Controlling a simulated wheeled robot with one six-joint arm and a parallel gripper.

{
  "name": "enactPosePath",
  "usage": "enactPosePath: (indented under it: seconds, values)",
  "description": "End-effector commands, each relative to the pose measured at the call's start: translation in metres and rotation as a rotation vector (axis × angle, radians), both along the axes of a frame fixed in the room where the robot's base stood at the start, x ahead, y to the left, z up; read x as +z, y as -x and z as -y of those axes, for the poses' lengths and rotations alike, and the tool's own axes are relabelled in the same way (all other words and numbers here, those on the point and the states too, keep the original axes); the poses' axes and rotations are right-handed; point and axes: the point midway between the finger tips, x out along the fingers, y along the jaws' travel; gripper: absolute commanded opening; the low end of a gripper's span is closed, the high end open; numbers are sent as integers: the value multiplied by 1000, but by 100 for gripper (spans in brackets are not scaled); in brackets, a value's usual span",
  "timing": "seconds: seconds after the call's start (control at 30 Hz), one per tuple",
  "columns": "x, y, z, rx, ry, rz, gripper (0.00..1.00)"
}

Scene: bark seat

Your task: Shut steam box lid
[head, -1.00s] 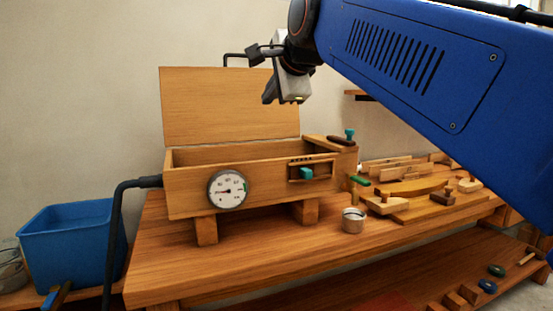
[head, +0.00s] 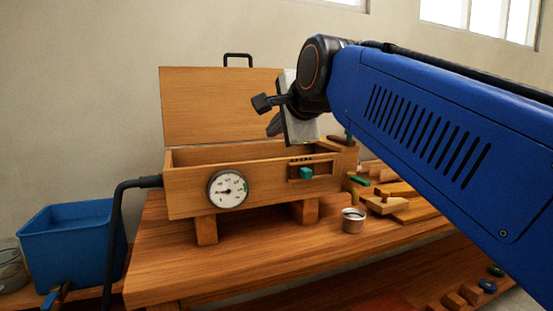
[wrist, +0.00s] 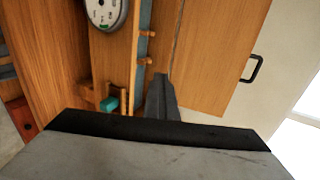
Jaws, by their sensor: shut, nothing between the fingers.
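The steam box (head: 190,190) is a wooden box on short legs on the bench, with a round dial on its front. Its lid (head: 215,105) stands open, upright at the back edge, with a black handle (head: 238,60) on its top edge. In the wrist view the lid (wrist: 212,50) and its handle (wrist: 254,69) lie to the right, and the box front is at left. My gripper (head: 274,125) is shut and empty, in front of the lid's right part and above the box's right end. Its fingers also show in the wrist view (wrist: 161,95). The lid's right edge is partly hidden by my gripper.
A teal-knobbed slide (head: 306,172) is on the box front. A metal cup (head: 352,220) stands on the bench (head: 250,255) before the box. Wooden parts (head: 400,205) lie at right. A black hose (head: 122,215) enters at left, near a blue bin (head: 68,245).

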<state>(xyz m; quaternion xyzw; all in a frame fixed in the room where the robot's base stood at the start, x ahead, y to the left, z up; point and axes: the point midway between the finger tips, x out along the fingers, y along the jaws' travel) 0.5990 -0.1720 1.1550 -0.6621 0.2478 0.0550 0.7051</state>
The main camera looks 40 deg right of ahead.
Motion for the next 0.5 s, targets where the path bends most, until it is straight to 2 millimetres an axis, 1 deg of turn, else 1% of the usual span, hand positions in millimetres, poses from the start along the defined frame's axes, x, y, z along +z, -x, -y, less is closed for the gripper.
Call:
enactPosePath:
  seconds: [0.5]
  values:
    - [-41, 8, -2, 0, 1, 0, 0]
